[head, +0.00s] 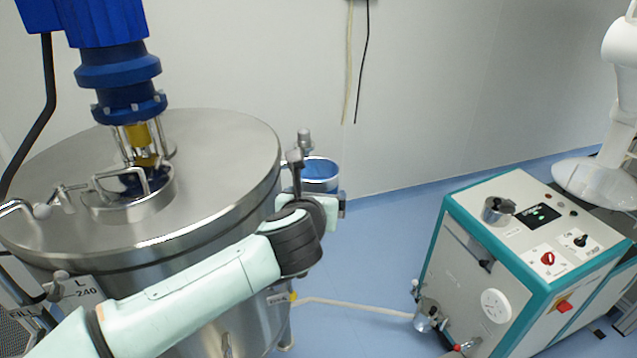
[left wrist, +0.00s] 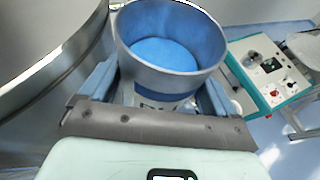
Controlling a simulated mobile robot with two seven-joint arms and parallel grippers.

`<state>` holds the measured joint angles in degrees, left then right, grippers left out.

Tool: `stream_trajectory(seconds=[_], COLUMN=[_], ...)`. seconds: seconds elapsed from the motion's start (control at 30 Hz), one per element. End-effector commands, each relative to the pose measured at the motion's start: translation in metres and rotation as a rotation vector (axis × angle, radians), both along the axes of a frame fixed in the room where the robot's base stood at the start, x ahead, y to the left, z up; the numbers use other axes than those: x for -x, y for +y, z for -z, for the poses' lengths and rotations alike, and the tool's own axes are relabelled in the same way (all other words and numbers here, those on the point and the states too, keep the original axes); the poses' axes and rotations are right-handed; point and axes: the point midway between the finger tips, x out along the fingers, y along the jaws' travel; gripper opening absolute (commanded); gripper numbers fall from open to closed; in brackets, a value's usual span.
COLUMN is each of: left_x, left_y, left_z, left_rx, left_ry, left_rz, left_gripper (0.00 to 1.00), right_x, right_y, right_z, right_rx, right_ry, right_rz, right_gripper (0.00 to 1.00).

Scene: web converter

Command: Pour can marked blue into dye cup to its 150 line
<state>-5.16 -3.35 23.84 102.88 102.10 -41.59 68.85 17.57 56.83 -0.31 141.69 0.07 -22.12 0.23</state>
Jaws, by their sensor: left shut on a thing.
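A round metal can (head: 320,184) with a blue inside is held upright beside the big steel tank in the head view. The left wrist view looks into the same can (left wrist: 165,82); a flat bright-blue surface, apparently liquid, lies well below its rim. My left gripper (head: 318,205) is shut on the can; its fingers show on both sides of it in the left wrist view (left wrist: 158,98). I cannot make out a dye cup or a 150 line for sure. A small metal pot (head: 495,212) with a black knob sits on the white-and-teal machine. My right gripper is not in view.
The large steel tank (head: 215,150) with a blue mixer drive (head: 115,65) fills the left. A hose (head: 350,307) crosses the blue floor. Open floor separates tank and machine.

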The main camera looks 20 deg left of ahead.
Motion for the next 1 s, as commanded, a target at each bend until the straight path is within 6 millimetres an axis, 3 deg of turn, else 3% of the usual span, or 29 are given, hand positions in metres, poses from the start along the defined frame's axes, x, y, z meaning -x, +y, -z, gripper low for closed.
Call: stream_trajectory(seconds=[1.0], left_x=[0.0020], left_y=[-0.0075], left_z=[0.0080], left_rx=[0.103], left_ry=[-0.018], left_rz=[0.002], left_gripper=[0.42], right_x=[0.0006], right_y=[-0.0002], right_z=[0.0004], right_rx=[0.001], right_ry=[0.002], right_rz=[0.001], right_gripper=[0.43])
